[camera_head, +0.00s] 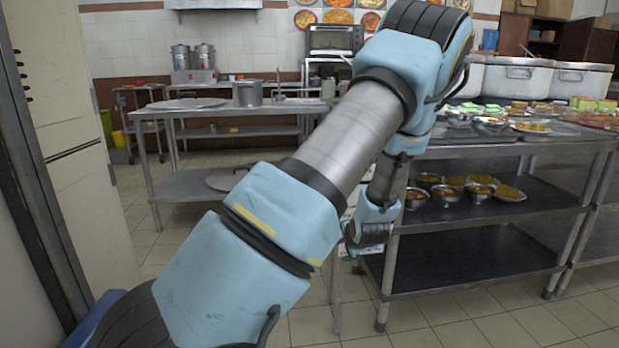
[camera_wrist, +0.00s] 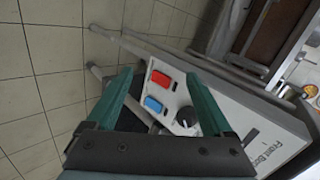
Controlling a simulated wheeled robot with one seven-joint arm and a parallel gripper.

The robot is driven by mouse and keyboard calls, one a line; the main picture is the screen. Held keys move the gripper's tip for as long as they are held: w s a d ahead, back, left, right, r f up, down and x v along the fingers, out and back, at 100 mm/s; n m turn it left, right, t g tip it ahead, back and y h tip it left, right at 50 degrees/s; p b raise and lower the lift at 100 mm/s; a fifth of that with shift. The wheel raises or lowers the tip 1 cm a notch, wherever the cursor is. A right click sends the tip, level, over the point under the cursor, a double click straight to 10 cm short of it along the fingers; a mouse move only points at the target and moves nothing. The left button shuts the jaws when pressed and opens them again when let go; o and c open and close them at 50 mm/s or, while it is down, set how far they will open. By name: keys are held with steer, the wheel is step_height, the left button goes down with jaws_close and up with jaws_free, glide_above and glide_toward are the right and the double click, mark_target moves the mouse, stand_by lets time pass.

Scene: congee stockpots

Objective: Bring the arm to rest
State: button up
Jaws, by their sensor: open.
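My arm (camera_head: 345,135) stretches across the head view from the lower left to the upper right, then bends down beside the steel shelf. Its far end hangs in front of the shelf's left side, and the gripper itself cannot be made out there. In the wrist view my gripper (camera_wrist: 161,77) is open, with its two green fingers apart and nothing held between them. Behind the fingers is a grey-white control box (camera_wrist: 235,110) with a red button (camera_wrist: 162,79), a blue button (camera_wrist: 153,104) and a black knob (camera_wrist: 187,117). I cannot tell whether the fingers touch it.
The steel shelf (camera_head: 480,260) at the right holds bowls of food (camera_head: 465,188) and plates, with large lidded pots (camera_head: 515,77) behind. A steel table (camera_head: 215,112) with a pot (camera_head: 247,93) stands at the back. A pale door (camera_head: 60,100) is close on the left. Tiled floor shows between.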

steer(key=s+a+r+n+g+h, duration=0.1)
steer(key=s+a+r+n+g, duration=0.3)
steer(key=s+a+r+n, duration=0.45)
steer(key=s+a+r+n+g+h, duration=0.1)
steer(key=s+a+r+n+g, duration=0.4)
steer(key=s+a, duration=0.6)
step_height(320, 180, up, 24)
steer(key=s+d+t+p, duration=0.1)
steer(key=s+d+p, duration=0.1)
steer(key=p, duration=2.1)
steer(key=shift+d+f+p, duration=0.15)
steer(key=shift+p, duration=0.2)
steer(key=shift+c, duration=0.2)
